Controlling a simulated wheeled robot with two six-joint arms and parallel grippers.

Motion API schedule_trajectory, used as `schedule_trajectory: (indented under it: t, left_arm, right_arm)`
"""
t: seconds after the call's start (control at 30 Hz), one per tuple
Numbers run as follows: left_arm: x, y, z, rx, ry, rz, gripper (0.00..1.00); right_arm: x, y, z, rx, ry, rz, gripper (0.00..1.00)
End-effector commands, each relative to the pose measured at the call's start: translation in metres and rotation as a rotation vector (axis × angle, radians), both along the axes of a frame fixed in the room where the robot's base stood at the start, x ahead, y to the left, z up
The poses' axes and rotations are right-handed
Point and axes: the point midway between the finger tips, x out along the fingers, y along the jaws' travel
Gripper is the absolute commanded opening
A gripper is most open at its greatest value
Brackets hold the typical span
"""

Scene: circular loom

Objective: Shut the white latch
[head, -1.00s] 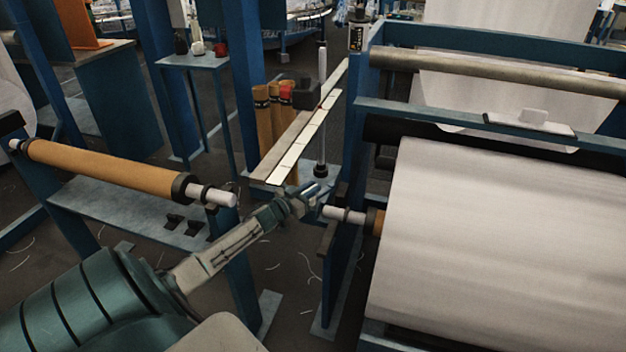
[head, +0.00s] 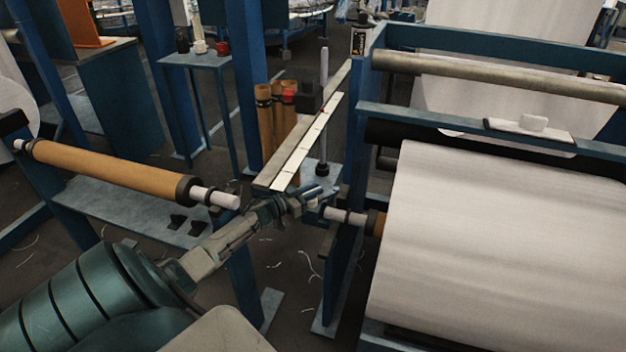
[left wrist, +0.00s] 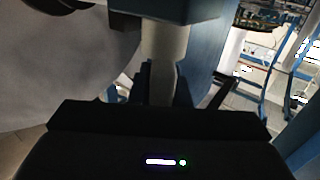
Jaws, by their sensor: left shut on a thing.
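My left gripper (head: 314,196) is at the blue post, by the near left end of the big white roll (head: 490,250). In the left wrist view, its dark fingers (left wrist: 160,86) are on both sides of a pale upright bar (left wrist: 164,48) under a blue block (left wrist: 170,10). The bar appears to be the white latch, and the gripper is shut on it. In the head view the latch is mostly hidden by the gripper. The white shaft end (head: 341,215) of the roll lies just right of the fingers. My right gripper is not seen.
An orange-brown roller (head: 105,170) lies on a blue stand to the left. A long flat bar (head: 305,130) with white strips runs behind the gripper. Brown tubes (head: 268,120) stand behind it. The blue frame post (head: 345,255) is close by. Some floor shows below the gripper.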

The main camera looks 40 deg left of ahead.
Motion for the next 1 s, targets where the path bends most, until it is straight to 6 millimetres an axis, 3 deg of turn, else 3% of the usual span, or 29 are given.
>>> schedule_trajectory:
  t: [0.6, 0.63, 0.73, 1.0]
  left_arm:
    - [-0.0024, 0.0033, -0.0036, 0.004, 0.01, -0.004, 0.0]
    - [-0.0026, 0.0032, -0.0038, 0.004, 0.01, -0.004, 0.2]
    - [-0.0025, 0.0025, -0.0038, 0.003, 0.01, -0.005, 0.38]
    - [-0.0014, 0.0006, -0.0023, 0.001, 0.006, -0.006, 0.38]
  right_arm:
    - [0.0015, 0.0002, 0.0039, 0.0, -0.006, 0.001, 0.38]
    - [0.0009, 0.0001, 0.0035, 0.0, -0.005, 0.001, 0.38]
    - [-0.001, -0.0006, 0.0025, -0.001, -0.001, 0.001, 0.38]
    - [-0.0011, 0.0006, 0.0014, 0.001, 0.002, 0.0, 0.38]
